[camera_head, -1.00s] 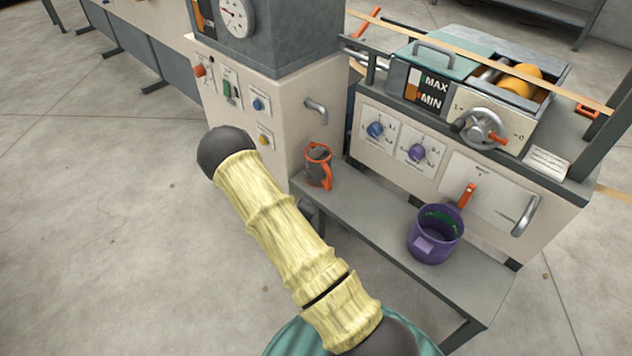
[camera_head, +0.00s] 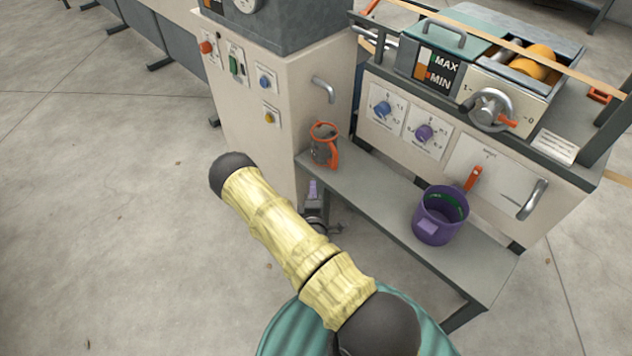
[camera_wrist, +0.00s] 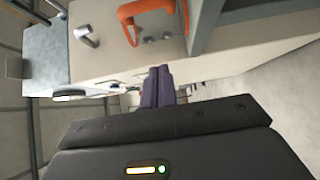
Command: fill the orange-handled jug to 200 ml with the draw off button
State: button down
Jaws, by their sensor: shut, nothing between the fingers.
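The orange-handled jug (camera_head: 322,146) stands upright on the grey shelf, below and beside a bent metal spout (camera_head: 325,89) on the cream cabinet. Its fill level cannot be made out. The wrist view shows the jug's orange handle (camera_wrist: 140,18) and the spout (camera_wrist: 87,36). Buttons sit on the cabinet front: red (camera_head: 207,47), green (camera_head: 236,65), blue (camera_head: 265,82) and yellow (camera_head: 269,117); their labels are too small to read. My gripper (camera_head: 313,186) shows its purple fingers below the shelf's left end, apart from the jug. In the wrist view the fingers (camera_wrist: 158,80) are together and empty.
A purple bucket (camera_head: 440,214) stands on the shelf (camera_head: 376,203) to the right. Above it are a blue knob (camera_head: 382,110), a purple knob (camera_head: 424,132) and a crank wheel (camera_head: 489,109). The floor at left is clear.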

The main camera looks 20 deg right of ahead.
jog(key=b, duration=0.2)
send_near(322, 153)
jog(key=w, duration=0.5)
jog(key=shift+w+d+f+b, duration=0.1)
jog(key=shift+w+d+b, duration=0.15)
jog(key=shift+d, duration=0.3)
jog(key=shift+w+d+b, duration=0.15)
jog(key=shift+d+b, duration=0.1)
jog(key=shift+d, duration=0.3)
jog(key=shift+w+d, duration=0.1)
jog(key=shift+d, duration=0.05)
jog(key=shift+w+d, duration=0.1)
